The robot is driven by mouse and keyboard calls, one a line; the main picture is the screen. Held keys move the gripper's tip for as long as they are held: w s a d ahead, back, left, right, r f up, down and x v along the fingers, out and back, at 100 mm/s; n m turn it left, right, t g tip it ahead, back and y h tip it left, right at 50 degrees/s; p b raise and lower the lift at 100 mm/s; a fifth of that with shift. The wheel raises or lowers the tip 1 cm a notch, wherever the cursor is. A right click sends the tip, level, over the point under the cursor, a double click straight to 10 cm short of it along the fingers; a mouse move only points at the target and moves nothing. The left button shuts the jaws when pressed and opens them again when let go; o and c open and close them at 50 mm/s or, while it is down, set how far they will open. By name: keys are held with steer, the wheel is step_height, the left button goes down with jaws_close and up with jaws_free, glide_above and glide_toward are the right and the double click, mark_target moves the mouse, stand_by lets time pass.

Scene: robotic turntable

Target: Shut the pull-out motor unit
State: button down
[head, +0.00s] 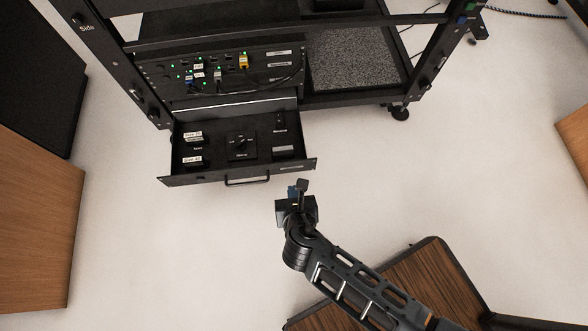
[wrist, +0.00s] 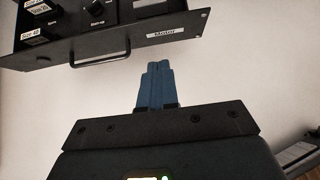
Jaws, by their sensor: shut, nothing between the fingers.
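The motor unit (head: 240,143) is a black drawer pulled out from the lower part of a black rack in the head view. It has a front plate with a black bar handle (head: 247,181) and a knob on top. The wrist view shows its front plate (wrist: 130,38), labelled "Motor", at the top, with the handle (wrist: 100,59). My gripper (head: 299,189) is just in front of and below the drawer's right front corner in the picture, apart from it. Its blue fingers (wrist: 156,84) are together and empty.
The rack (head: 152,107) has cabled modules above the drawer and a grey speckled shelf (head: 350,58) to the right. A wooden cabinet (head: 38,220) stands at left. A wood-topped piece (head: 420,285) lies under my arm. The pale floor before the drawer is clear.

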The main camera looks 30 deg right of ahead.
mark_target(288, 162)
steer(key=b+x, duration=0.1)
steer(key=x, duration=0.2)
steer(key=r+b+x, duration=0.1)
steer(key=x, duration=0.1)
steer(key=w+b+x, duration=0.1)
steer(key=x, duration=0.2)
steer(key=shift+w+d, duration=0.25)
steer(key=shift+d, duration=0.05)
steer(key=shift+w+d+b, duration=0.2)
steer(key=shift+w+b, duration=0.15)
steer(key=shift+w, duration=0.25)
steer(key=shift+w+r, duration=0.1)
steer(key=shift+w+d, duration=0.1)
steer(key=shift+w, duration=0.25)
steer(key=w+d, duration=0.2)
steer(key=w, duration=0.5)
steer(key=w+d+b, duration=0.1)
steer(key=w+d, duration=0.2)
steer(key=w, duration=0.4)
steer(key=w+d, duration=0.2)
steer(key=w, duration=0.5)
steer(key=shift+w+d+b, duration=0.1)
steer(key=shift+d+b, duration=0.3)
